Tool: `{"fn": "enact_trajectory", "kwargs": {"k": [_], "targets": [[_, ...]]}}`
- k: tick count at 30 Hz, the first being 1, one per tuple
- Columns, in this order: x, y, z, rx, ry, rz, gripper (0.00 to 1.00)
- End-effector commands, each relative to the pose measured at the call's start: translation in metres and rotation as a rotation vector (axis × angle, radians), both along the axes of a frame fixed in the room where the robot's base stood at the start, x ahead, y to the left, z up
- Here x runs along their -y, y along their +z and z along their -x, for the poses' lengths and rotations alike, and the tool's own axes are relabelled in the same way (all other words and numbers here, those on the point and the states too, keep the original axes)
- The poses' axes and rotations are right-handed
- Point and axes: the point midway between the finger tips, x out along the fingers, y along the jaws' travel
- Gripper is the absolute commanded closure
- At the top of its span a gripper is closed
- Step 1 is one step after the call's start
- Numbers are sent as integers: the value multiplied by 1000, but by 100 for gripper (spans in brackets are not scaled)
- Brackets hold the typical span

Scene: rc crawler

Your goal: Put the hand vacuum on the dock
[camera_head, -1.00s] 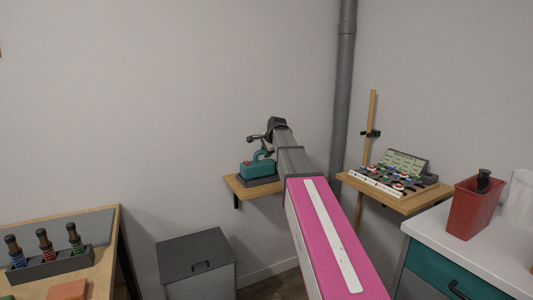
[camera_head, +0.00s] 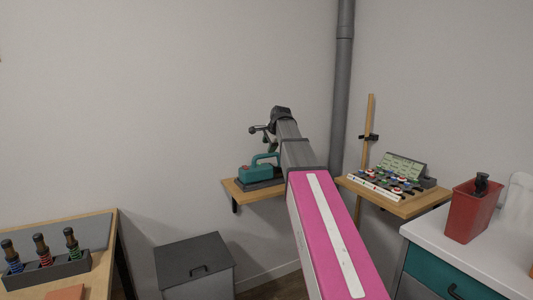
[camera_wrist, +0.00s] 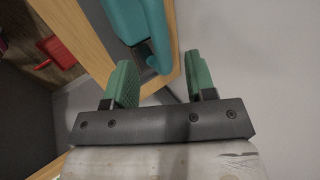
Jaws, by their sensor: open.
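The teal hand vacuum (camera_head: 258,171) sits on a dark grey base, which looks like the dock (camera_head: 264,185), on the small wooden wall shelf (camera_head: 235,190). Its handle loop stands upright and is free. My gripper (camera_head: 262,129) is open and empty, above the vacuum and apart from it. In the wrist view, my gripper (camera_wrist: 160,80) shows two green fingers spread wide with nothing between them. Part of the vacuum (camera_wrist: 125,20) shows beyond the fingers. My arm hides the right end of the shelf, and the exact seating of the vacuum is too small to tell.
A second wooden shelf (camera_head: 410,208) at right holds a tray of small coloured parts. A red bin (camera_head: 466,212) stands on the white counter. A grey lidded box (camera_head: 195,262) stands below, and a bench (camera_head: 100,285) with several bottles is at left.

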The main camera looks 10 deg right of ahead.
Motion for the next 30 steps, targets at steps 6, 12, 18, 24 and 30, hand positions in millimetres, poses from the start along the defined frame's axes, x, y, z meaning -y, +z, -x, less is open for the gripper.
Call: {"fn": "enact_trajectory", "kwargs": {"k": [6, 12, 18, 24, 30], "targets": [[6, 25, 16, 1, -1, 0, 49], [7, 33, 21, 0, -1, -1, 49], [7, 33, 21, 0, 0, 0, 49], [7, 33, 21, 0, 0, 0, 49], [7, 33, 21, 0, 0, 0, 49]]}}
